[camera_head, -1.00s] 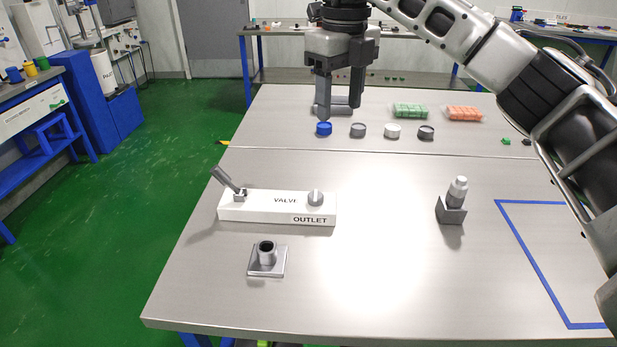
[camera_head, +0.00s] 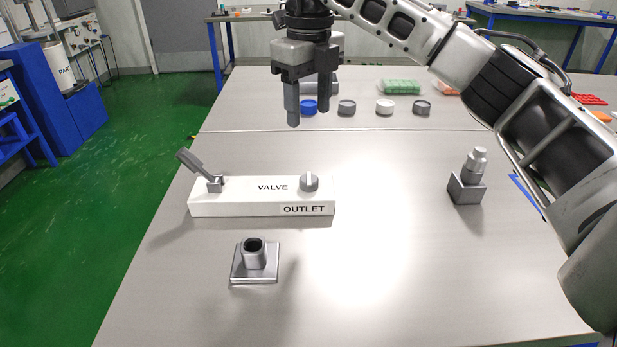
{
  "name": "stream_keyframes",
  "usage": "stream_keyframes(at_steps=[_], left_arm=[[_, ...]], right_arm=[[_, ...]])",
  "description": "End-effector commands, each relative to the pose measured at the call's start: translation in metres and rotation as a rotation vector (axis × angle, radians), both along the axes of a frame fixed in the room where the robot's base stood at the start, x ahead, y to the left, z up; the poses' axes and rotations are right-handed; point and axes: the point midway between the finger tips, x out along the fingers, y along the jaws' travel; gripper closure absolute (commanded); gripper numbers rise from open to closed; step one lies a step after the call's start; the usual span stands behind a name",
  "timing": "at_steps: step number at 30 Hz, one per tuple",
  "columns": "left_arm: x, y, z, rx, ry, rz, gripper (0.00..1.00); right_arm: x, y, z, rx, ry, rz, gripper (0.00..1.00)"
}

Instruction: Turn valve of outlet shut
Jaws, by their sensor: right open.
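A white block (camera_head: 240,204) labelled VALVE and OUTLET stands on the steel table, left of the middle. A grey lever (camera_head: 191,161) rises from its left end, tilted up to the left. A round grey knob (camera_head: 309,182) sits on its right end. My right gripper (camera_head: 308,121) hangs above and behind the block, fingers pointing down, open and empty. It is apart from the knob and the lever. My left gripper is not in view.
A grey socket on a square plate (camera_head: 254,263) stands in front of the block. A grey stepped fitting (camera_head: 468,178) stands at the right. Several caps, one blue (camera_head: 309,107), line the back, with a green pack (camera_head: 398,87). The table's middle is clear.

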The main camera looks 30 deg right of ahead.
Motion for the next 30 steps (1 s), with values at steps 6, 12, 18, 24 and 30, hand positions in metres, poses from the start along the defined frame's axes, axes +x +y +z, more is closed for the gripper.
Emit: stream_keyframes(at_steps=[6,12,18,24,30], left_arm=[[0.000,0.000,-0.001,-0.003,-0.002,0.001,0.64],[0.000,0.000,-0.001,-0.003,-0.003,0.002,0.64],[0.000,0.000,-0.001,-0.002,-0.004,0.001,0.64],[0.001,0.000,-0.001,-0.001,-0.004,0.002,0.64],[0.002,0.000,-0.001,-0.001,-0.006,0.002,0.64]], right_arm=[[-0.001,-0.001,-0.048,-0.003,0.006,0.000,0.45],[-0.001,0.000,-0.091,-0.002,0.006,0.000,0.45],[-0.001,0.000,-0.124,-0.001,0.004,0.000,0.45],[-0.001,0.000,-0.140,-0.001,0.003,0.000,0.45],[0.000,0.000,-0.141,0.000,0.001,0.000,0.45]])
